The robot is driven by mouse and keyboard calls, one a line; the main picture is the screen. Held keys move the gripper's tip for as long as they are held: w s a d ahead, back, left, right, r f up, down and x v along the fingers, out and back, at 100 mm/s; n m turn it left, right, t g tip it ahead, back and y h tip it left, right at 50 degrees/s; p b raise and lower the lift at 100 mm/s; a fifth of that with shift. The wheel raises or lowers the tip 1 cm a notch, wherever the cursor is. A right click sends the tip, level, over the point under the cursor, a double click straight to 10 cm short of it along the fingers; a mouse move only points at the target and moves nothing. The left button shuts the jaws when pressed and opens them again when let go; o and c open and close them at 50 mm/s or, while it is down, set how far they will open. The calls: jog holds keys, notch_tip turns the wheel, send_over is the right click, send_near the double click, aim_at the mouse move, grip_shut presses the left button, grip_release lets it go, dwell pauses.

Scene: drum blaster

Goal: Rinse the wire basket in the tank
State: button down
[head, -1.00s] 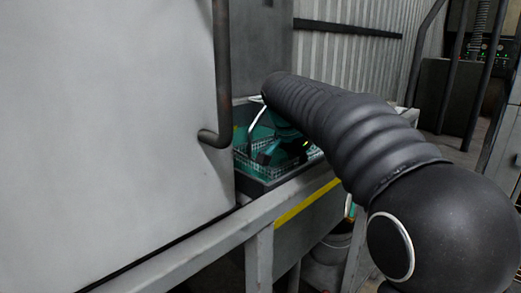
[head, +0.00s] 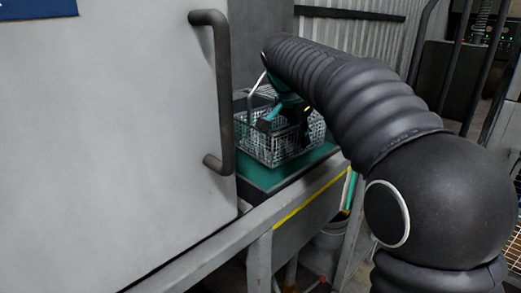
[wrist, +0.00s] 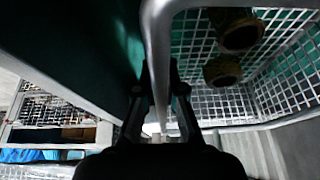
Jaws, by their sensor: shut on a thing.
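The wire basket (head: 270,147) is a silver mesh box with a raised handle (head: 257,84). It hangs above the teal liquid in the tank (head: 262,187), apart from the surface as far as I can tell. My gripper (head: 285,112) is over the basket, partly hidden by my black arm. In the wrist view, my gripper (wrist: 160,80) is shut on the basket's handle bar (wrist: 160,40). The basket mesh (wrist: 283,92) fills the right side there and holds brass-coloured round fittings (wrist: 240,36). The tank's far side is hidden by my arm.
A large grey cabinet with a dark bar handle (head: 225,100) stands close at the left of the tank. A grey frame rail with a yellow stripe (head: 300,206) runs along the front. A bucket (head: 328,250) stands below. Corrugated wall is behind.

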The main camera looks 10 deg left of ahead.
jog(key=shift+w+r, duration=0.1)
jog(key=shift+r, duration=6.05)
